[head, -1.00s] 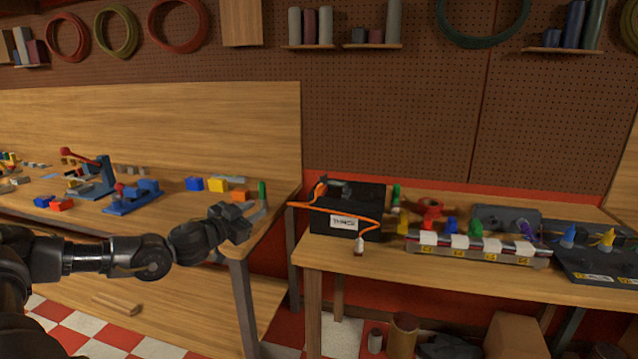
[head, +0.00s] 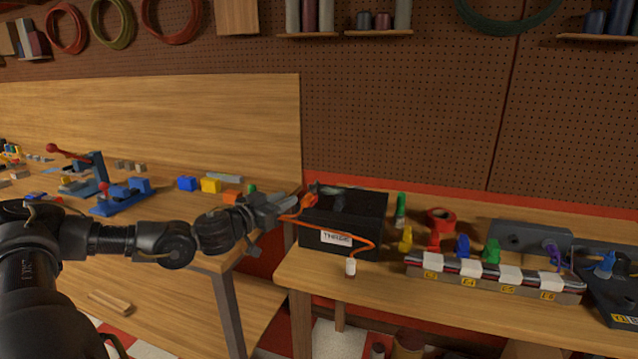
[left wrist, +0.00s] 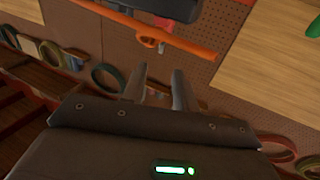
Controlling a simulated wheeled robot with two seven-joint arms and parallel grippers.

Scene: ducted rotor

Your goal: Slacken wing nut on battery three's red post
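The black battery labelled THREE (head: 372,218) stands at the left end of the right-hand bench. An orange cable (head: 362,240) runs from an orange-red lug (head: 309,200) at its left top edge to a white-tipped end in front. A small dark grey part shows by the lug; I cannot make out the wing nut's shape. My left gripper (head: 293,203) is just left of the lug, apart from the battery as far as I can tell. In the left wrist view its two fingers (left wrist: 159,88) are parted and empty, with the orange cable (left wrist: 185,42) beyond. My right gripper is out of view.
Right of the battery stand green and yellow pieces, a red tape roll (head: 440,222) and a strip with white clips (head: 467,270). The left bench (head: 215,262) holds coloured blocks and blue presses. A gap separates the benches.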

